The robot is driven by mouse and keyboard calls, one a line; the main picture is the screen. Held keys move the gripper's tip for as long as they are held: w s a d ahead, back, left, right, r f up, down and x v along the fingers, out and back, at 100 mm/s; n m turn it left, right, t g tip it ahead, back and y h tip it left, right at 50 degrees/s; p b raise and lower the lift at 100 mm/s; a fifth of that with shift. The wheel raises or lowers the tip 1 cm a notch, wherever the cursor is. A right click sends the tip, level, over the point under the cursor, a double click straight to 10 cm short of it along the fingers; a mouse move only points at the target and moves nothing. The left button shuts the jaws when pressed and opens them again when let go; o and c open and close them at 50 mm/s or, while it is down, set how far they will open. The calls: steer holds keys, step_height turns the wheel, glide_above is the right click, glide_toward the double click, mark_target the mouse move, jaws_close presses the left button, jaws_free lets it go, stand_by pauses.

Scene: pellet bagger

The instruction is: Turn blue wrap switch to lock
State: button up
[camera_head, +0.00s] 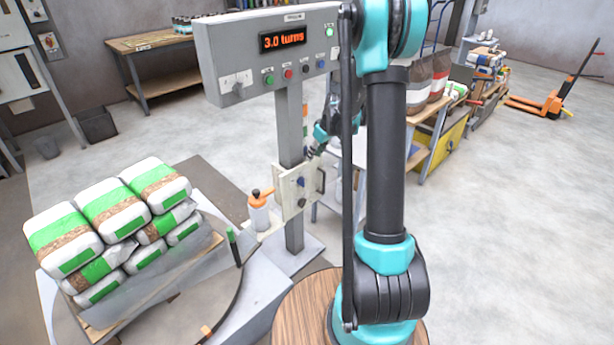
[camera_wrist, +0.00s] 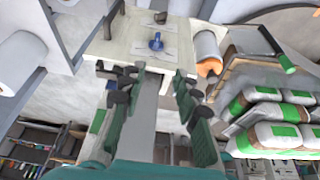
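The blue wrap switch (camera_head: 301,182) is a small knob on a cream panel (camera_head: 290,199) fixed to a grey post. In the wrist view the blue switch (camera_wrist: 156,41) shows clearly, with its handle roughly upright in the picture; its marking is too small to read. My gripper (camera_head: 315,153) is just above and to the right of the panel in the head view. In the wrist view my gripper (camera_wrist: 149,78) is open and empty, its two fingers wide apart. The switch lies beyond the fingertips, between their lines, and nothing touches it.
A dark knob (camera_wrist: 160,17) sits on the same panel. A control box (camera_head: 225,63) reading "3.0 turns" is above. Stacked bags (camera_head: 114,207) are on the left. Open floor lies on the right.

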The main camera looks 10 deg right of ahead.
mark_target(304, 179)
steer(key=x, duration=1.8)
steer(key=shift+w+d, duration=0.15)
steer(key=shift+w, duration=0.3)
steer(key=shift+r, duration=0.1)
jaws_close()
steer(key=shift+d, duration=0.1)
